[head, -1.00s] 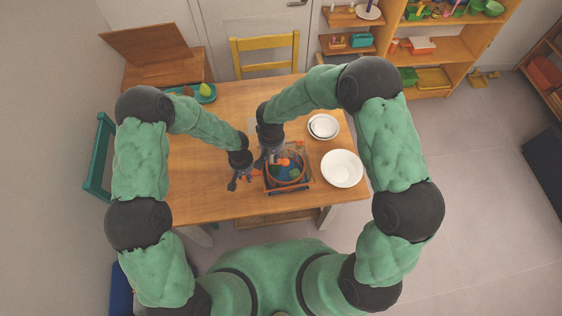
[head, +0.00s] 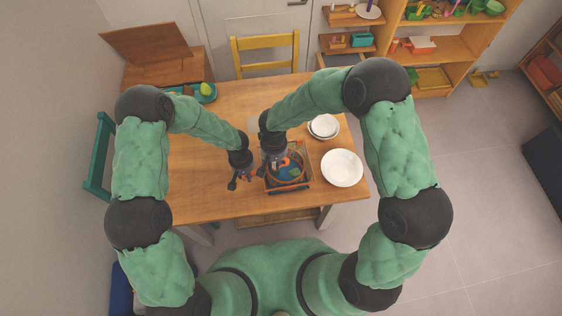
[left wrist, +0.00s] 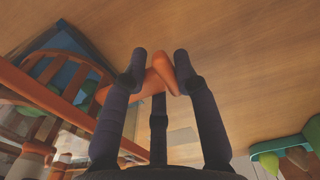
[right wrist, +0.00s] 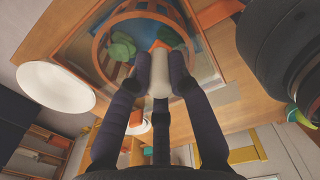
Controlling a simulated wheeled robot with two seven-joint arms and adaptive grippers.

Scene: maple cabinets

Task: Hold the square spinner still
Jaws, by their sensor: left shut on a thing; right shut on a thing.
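The square spinner (head: 289,186) stands on the table, a clear square box with an orange slatted basket inside. Green and blue pieces show in the basket. It also shows in the right wrist view (right wrist: 97,50) and at the left of the left wrist view (left wrist: 45,94). My left gripper (head: 242,180) is at the spinner's left side, its fingers shut on an orange handle (left wrist: 162,72). My right gripper (head: 280,165) is over the spinner, its fingers shut on a pale upright knob (right wrist: 160,75). The right arm hides the spinner's far part.
Two white bowls or plates (head: 342,168) (head: 323,126) are on the table right of the spinner. A teal tray (head: 207,98) with green food is at the back left. A yellow chair (head: 264,44) stands behind the table. The table's front left is clear.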

